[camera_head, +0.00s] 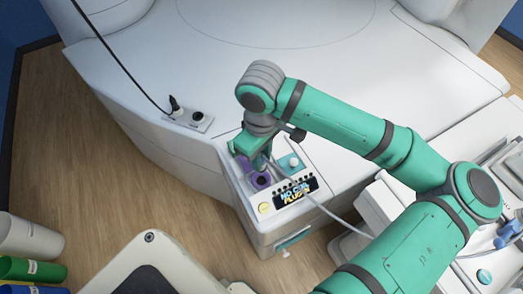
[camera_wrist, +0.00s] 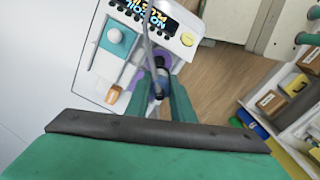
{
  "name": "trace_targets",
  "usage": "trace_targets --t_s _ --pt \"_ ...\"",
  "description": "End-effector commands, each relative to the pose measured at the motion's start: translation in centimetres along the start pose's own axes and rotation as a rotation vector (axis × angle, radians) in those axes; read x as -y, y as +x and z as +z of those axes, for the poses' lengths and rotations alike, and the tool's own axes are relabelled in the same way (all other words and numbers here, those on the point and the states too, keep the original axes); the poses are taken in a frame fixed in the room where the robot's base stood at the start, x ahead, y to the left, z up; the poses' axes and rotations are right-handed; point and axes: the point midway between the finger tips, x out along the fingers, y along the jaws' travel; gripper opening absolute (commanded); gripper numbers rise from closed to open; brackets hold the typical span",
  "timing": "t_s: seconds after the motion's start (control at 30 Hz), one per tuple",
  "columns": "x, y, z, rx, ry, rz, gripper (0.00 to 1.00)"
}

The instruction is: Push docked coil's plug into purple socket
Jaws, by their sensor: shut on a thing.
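My gripper (camera_head: 256,160) is shut on the plug, which shows grey and dark between the fingers in the wrist view (camera_wrist: 158,90). A grey cable (camera_head: 318,204) runs from the gripper area to the lower right, behind my arm. The purple socket (camera_head: 261,180), with a dark round hole, is on the white control panel, just in front of my gripper. In the wrist view purple (camera_wrist: 163,58) shows just beyond the fingertips, partly covered. The fingers hide the plug's tip, so I cannot tell whether it touches the socket. The docked coil cannot be made out clearly.
The panel display (camera_head: 297,192) reads "NO COIL PLUG…". A white knob (camera_head: 293,162) on a teal patch and a yellow button (camera_head: 265,208) flank it. Another socket block (camera_head: 190,119) with a black cable lies left on the white table (camera_head: 210,60). Bins (camera_wrist: 275,103) stand at right.

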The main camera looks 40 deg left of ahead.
Motion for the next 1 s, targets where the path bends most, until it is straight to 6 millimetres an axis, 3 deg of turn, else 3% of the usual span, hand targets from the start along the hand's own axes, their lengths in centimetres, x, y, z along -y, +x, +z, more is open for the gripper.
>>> trace_targets --t_s 0.5,1.0 --pt "0.1 4.7 -0.2 0.000 -0.005 0.000 0.00" --pt "0.1 5.3 -0.2 0.000 -0.005 0.000 0.00"
